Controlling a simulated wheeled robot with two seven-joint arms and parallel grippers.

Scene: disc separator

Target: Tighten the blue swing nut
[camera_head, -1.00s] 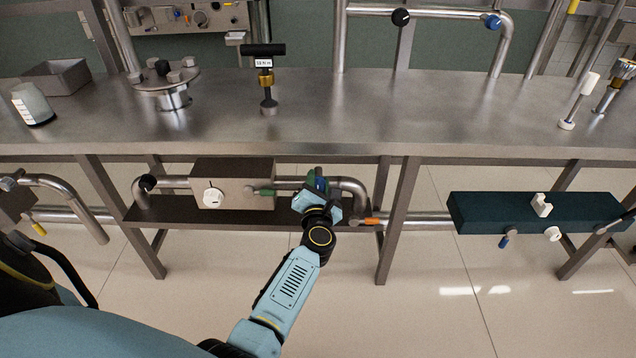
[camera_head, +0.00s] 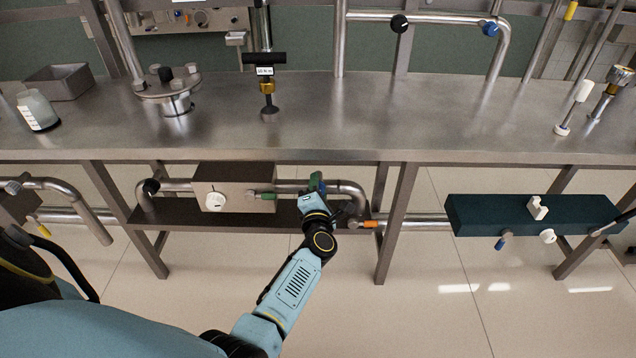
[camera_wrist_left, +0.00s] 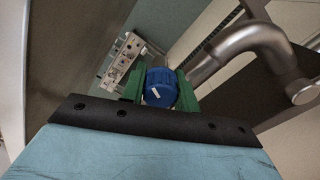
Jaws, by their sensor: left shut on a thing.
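The blue swing nut (camera_wrist_left: 161,87) is a round blue cap with a small white mark, seen in the left wrist view. My left gripper (camera_wrist_left: 160,80) has its green fingers on either side of the nut and is shut on it. In the head view my left gripper (camera_head: 315,185) is at the pipe below the bench, right of the metal box, and it hides the nut there. My right gripper is not in view.
A metal box with a white knob (camera_head: 215,202) sits left of my gripper on a lower shelf. A steel pipe (camera_head: 350,188) bends down just right of it. The bench top (camera_head: 400,115) is above; a dark teal box (camera_head: 480,215) is to the right.

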